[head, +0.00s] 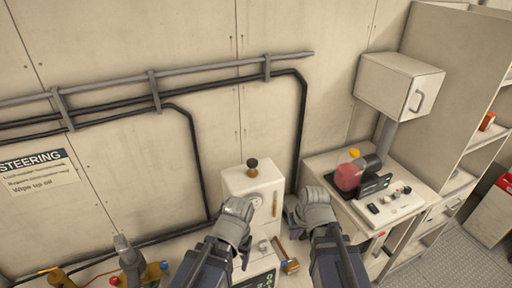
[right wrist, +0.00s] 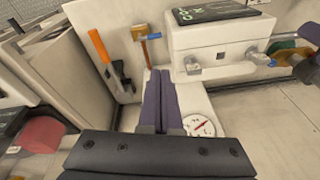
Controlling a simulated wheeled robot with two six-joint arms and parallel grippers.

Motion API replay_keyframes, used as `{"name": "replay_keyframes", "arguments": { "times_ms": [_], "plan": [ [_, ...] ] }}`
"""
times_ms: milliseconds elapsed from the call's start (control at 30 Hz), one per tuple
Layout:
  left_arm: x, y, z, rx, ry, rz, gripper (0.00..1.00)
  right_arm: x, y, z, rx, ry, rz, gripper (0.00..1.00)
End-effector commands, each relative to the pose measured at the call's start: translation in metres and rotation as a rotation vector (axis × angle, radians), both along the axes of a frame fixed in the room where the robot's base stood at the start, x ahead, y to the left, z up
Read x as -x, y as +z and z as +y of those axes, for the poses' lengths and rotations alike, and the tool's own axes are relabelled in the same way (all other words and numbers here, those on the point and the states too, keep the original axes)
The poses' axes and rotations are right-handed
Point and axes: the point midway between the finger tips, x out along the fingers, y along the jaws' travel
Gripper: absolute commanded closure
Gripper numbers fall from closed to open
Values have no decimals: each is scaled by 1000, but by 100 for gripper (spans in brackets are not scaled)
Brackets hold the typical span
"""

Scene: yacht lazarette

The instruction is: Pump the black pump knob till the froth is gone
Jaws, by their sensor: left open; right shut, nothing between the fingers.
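The black pump knob (head: 252,164) stands upright on a short stem on top of the white pump housing (head: 246,182). A round gauge (head: 256,200) is on the housing front; it also shows in the right wrist view (right wrist: 201,125). A narrow amber strip (head: 275,205) runs down the front; I cannot make out froth in it. My left gripper (head: 240,207) is open, in front of the housing and below the knob, apart from the knob. My right gripper (head: 294,203) is shut and empty, right of the housing; its closed fingers show in the right wrist view (right wrist: 162,98).
A counter to the right holds a device with a red globe (head: 349,175) and several knobs. A wall box (head: 398,83) hangs above it. Dark pipes (head: 196,150) run along the wall. Space above the knob is clear.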

Motion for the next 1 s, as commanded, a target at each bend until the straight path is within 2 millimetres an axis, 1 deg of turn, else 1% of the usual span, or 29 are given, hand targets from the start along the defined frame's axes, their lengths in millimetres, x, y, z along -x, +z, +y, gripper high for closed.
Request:
{"name": "replay_keyframes", "arguments": {
  "times_ms": [33, 167, 200, 267, 300, 367, 400, 500, 600, 700, 800, 1000],
  "plan": [
    [0, 13, 0, 0, 1, 0, 31, -17, 19, 6, -49, 26, -76, 100],
    [0, 13, 0, 1, 2, 0, 31, -56, 41, 36, -161, 122, -297, 100],
    [0, 13, 0, 1, 2, 0, 31, -67, 50, 46, -190, 148, -369, 100],
    [0, 12, 0, 1, 2, 0, 31, -84, 66, 60, -228, 181, -484, 100],
    [0, 12, 0, 1, 2, 0, 31, -94, 78, 68, -249, 196, -561, 100],
    [0, 12, 0, 1, 2, 0, 31, -109, 97, 77, -273, 210, -677, 100],
    [0, 12, 0, 1, 1, 0, 31, -118, 109, 81, -283, 211, -750, 100],
    [0, 12, 0, 0, 1, 0, 31, -134, 137, 85, -292, 200, -902, 100],
    [0, 12, 0, 0, 1, 0, 31, -145, 157, 84, -286, 177, -1004, 100],
    [0, 12, 0, 0, 1, 0, 31, -150, 168, 81, -278, 158, -1060, 100],
    [0, 12, 0, 0, 1, 0, 31, -152, 172, 80, -274, 150, -1083, 100],
    [0, 12, 0, 0, 1, 0, 31, -152, 173, 80, -272, 148, -1086, 100]
  ]
}}
